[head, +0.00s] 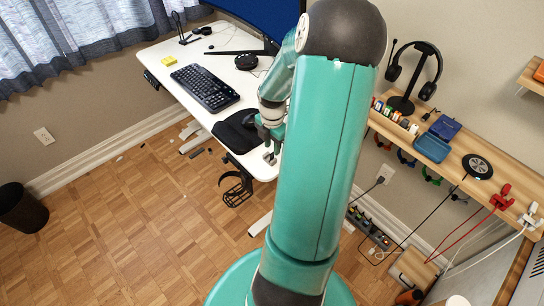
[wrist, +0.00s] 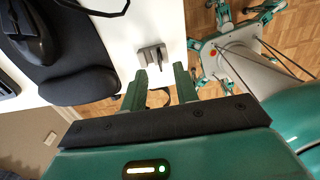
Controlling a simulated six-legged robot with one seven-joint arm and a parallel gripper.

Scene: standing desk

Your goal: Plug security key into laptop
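My gripper (wrist: 159,78) is open in the wrist view, its two green fingers apart with nothing visibly held. Just beyond the fingertips, a small grey block-like holder (wrist: 151,53) sits at the white desk's edge, with a small dark piece at its front. The piece may be the security key, but it is too small to tell. In the head view my gripper (head: 270,148) is low over the desk's near corner, close to the grey holder (head: 269,158). I see no laptop in either view; my arm covers part of the desk in the head view.
The white desk (head: 160,52) carries a keyboard (head: 204,87), a black mouse mat (head: 232,131), a monitor (head: 254,18) and a yellow note pad (head: 169,61). A mouse (wrist: 27,35) shows left of my gripper. A wall shelf (head: 456,155) with a headphone stand is at right.

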